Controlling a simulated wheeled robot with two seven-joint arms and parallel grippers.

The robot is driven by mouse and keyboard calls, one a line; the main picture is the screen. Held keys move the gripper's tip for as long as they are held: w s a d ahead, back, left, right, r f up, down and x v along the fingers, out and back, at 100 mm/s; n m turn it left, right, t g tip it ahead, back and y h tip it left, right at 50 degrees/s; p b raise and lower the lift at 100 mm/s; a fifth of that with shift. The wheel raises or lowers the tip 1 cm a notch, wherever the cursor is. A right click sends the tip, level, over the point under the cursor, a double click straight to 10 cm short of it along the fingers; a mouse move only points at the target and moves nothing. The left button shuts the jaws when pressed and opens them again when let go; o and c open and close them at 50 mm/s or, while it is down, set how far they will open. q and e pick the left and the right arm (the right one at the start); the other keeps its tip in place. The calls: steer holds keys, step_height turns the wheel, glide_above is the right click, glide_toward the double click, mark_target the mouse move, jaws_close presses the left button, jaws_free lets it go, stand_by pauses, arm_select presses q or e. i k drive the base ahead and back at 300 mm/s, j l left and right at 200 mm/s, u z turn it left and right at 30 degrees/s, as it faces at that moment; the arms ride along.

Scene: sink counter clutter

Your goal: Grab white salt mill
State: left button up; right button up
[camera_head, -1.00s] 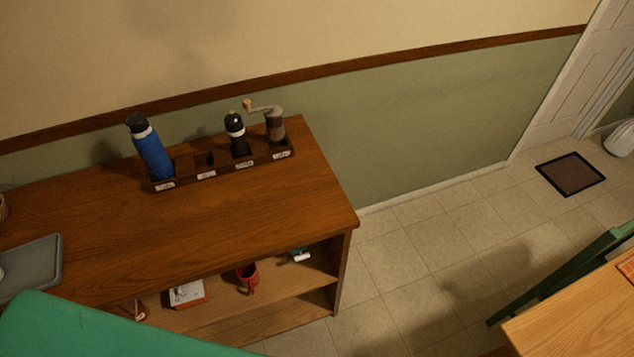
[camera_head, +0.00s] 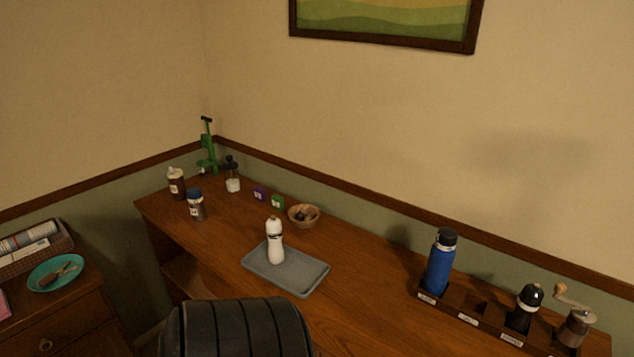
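The tray lies on the wooden counter (camera_head: 365,318), near the middle of the picture. Neither of my grippers shows in the head view.
A dark ribbed chair back or similar rounded thing (camera_head: 236,328) rises in front of the counter. A divided rack (camera_head: 468,318) with a blue bottle (camera_head: 440,263), a black mill (camera_head: 524,308) and a crank grinder (camera_head: 575,325) stands right. Several jars and a bowl (camera_head: 304,217) stand behind the tray.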

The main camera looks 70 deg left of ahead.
mark_target(276, 255)
steer(key=u, duration=2.5)
